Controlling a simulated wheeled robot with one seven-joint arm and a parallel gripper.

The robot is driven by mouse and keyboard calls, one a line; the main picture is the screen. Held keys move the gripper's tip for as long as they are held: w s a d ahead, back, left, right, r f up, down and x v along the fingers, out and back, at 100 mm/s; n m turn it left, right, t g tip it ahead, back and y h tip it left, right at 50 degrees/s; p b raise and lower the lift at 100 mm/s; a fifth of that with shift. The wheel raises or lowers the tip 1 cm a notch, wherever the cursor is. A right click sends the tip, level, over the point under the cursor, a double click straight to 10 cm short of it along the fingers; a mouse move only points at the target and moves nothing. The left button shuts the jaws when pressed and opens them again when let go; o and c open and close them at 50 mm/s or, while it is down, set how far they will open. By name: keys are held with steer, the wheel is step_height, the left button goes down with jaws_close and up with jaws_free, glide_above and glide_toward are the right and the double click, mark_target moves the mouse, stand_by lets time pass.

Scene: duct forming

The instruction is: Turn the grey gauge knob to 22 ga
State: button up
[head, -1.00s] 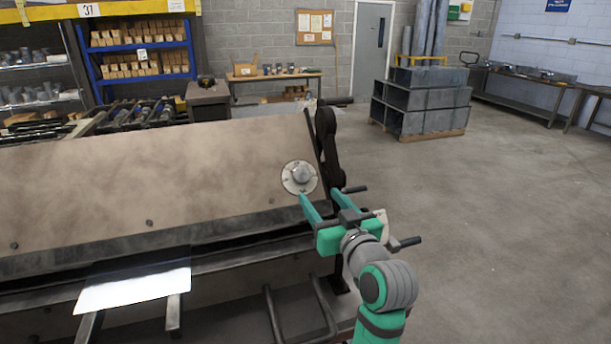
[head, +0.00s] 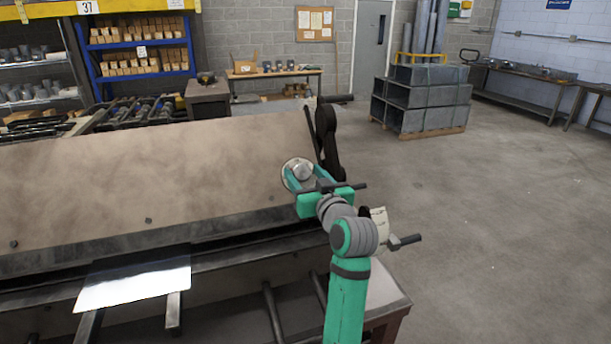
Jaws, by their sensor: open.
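The grey gauge knob (head: 302,170) sits on a round pale dial (head: 289,176) at the right end of the brake's large brown sloping panel (head: 150,176). My gripper (head: 302,178) is at the dial, with its green fingers apart on either side of the knob's lower part. I cannot tell whether the fingers touch the knob. The gripper covers the lower right of the dial. The dial's markings are too small to read, so the knob's setting cannot be told.
A dark lever arm (head: 327,140) with handles stands just right of the dial. A bright metal sheet (head: 135,285) lies at the front of the brake. Stacked grey ducts (head: 425,100) stand on a pallet at the back right. The floor (head: 500,220) to the right is clear.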

steer(key=shift+s, duration=0.1)
steer(key=c, duration=1.1)
steer(key=shift+o, duration=0.2)
steer(key=shift+m+h, duration=0.3)
steer(key=shift+m, duration=0.1)
steer(key=m+h, duration=0.4)
steer(key=m, duration=0.1)
steer(key=a+m+h, duration=0.1)
steer(key=m, duration=0.1)
steer(key=shift+t+h, duration=0.3)
steer(key=shift+h, duration=0.1)
steer(key=m+g+h, duration=0.1)
steer(key=m+h, duration=0.2)
steer(key=m, duration=0.2)
steer(key=shift+a+r, duration=0.1)
steer(key=shift+a, duration=0.05)
steer(key=m+g+h, duration=0.1)
steer(key=m+g, duration=0.1)
steer(key=m, duration=0.1)
steer(key=m+g+h, duration=0.2)
steer(key=m, duration=0.1)
steer(key=shift+a+r, duration=0.1)
steer(key=shift+a, duration=0.05)
steer(key=shift+m+g+h, duration=0.5)
steer(key=shift+m+g, duration=0.5)
steer(key=shift+m, duration=0.6)
